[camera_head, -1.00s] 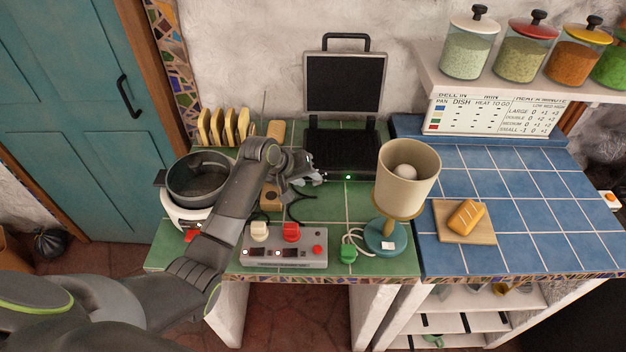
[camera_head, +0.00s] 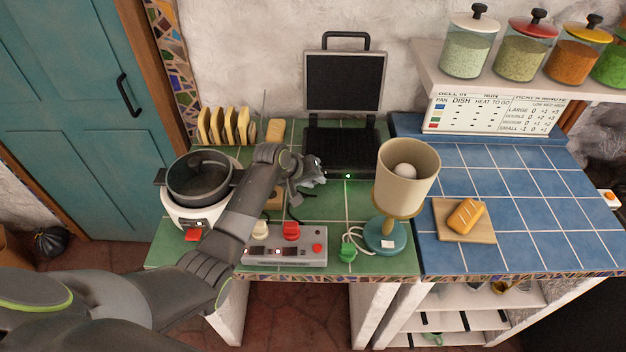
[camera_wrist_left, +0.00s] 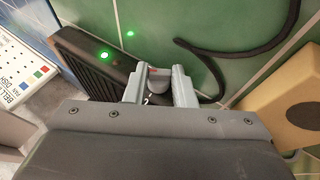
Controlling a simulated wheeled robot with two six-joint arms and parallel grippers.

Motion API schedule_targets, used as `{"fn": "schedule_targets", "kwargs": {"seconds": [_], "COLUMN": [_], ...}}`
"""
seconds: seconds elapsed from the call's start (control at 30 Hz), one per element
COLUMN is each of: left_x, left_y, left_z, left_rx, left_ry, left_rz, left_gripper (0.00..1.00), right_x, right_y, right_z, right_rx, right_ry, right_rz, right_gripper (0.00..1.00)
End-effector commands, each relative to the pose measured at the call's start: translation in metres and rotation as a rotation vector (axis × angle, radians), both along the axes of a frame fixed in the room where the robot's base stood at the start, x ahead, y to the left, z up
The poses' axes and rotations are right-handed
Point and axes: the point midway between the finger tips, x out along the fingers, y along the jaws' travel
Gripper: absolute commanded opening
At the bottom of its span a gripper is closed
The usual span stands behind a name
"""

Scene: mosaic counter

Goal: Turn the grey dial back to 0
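The grey dial (camera_wrist_left: 158,82) shows in the left wrist view on the dark front of the contact grill, with a small red mark and white markings beside it. My left gripper (camera_wrist_left: 160,88) has one finger on each side of the dial. I cannot tell whether the fingers press on it or leave a thin gap. In the head view my left gripper (camera_head: 319,174) is at the left end of the grill's front and hides the dial. The grill (camera_head: 343,85) stands with its lid up, and a green light (camera_head: 348,176) glows on its front. My right gripper is not in view.
A lamp (camera_head: 408,170) stands right of the grill. A control box (camera_head: 285,258) with knobs is at the counter's front edge, and a pot (camera_head: 198,178) on a white cooker is at the left. A black cable (camera_wrist_left: 250,50) and wooden block (camera_wrist_left: 290,100) are near the gripper.

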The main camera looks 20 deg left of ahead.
Motion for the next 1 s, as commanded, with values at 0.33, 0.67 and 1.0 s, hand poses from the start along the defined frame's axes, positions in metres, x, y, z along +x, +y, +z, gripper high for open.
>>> {"fn": "schedule_targets", "kwargs": {"seconds": [0.33, 0.67, 1.0], "left_x": [-0.0005, -0.0004, -0.0004], "left_y": [0.0025, 0.0026, 0.0025], "left_z": [-0.0021, -0.0011, -0.0011], "left_rx": [-0.097, -0.120, -0.120], "left_ry": [-0.027, -0.034, -0.034], "left_rz": [0.000, 0.000, 0.000], "left_gripper": [0.01, 0.01, 0.32], "right_x": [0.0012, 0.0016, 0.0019], "right_y": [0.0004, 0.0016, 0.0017], "right_z": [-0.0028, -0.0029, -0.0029], "right_rx": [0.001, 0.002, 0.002], "right_ry": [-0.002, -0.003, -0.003], "right_rz": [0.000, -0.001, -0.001], "right_gripper": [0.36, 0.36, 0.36]}}
